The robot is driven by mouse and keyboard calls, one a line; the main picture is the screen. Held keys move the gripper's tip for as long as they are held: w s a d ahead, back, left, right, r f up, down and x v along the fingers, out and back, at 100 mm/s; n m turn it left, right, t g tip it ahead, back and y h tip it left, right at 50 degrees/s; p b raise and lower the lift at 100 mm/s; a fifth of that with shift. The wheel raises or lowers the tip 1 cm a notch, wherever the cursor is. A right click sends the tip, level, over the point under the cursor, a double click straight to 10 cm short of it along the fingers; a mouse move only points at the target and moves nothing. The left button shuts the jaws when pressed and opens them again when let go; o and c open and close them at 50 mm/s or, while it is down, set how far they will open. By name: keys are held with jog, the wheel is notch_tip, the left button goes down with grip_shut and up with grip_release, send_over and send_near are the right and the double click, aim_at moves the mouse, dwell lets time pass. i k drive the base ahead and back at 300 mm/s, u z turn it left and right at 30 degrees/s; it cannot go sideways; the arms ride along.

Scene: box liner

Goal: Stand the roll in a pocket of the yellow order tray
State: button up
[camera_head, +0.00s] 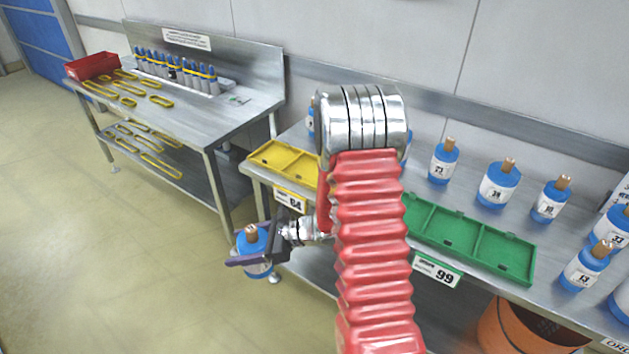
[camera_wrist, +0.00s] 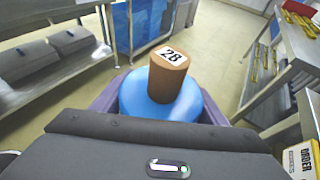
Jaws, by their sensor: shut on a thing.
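My gripper (camera_head: 262,247) is shut around a blue-and-white roll (camera_head: 247,240) with a brown core on top. I hold it upright in the air, left of the table's front edge. In the wrist view the roll (camera_wrist: 160,97) stands between my fingers, and its brown core bears the number 28. The yellow order tray (camera_head: 282,161) lies on the table above a label reading 64, up and to the right of my gripper. My arm hides the tray's right part, so I cannot tell whether all its pockets are empty.
A green tray (camera_head: 470,242) marked 99 lies on the same table, with several blue rolls (camera_head: 498,184) behind and right of it. An orange bin (camera_head: 520,328) stands below. Another metal bench (camera_head: 190,105) at the left holds a red box (camera_head: 92,66). The floor at left is clear.

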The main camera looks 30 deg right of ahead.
aim_at(277, 157)
jog(key=z, duration=0.05)
jog(key=k, duration=0.8)
jog(key=u, duration=0.35)
jog(key=i, duration=1)
jog(key=u, duration=0.4)
jog(key=i, duration=1.45)
jog(key=z, duration=0.75)
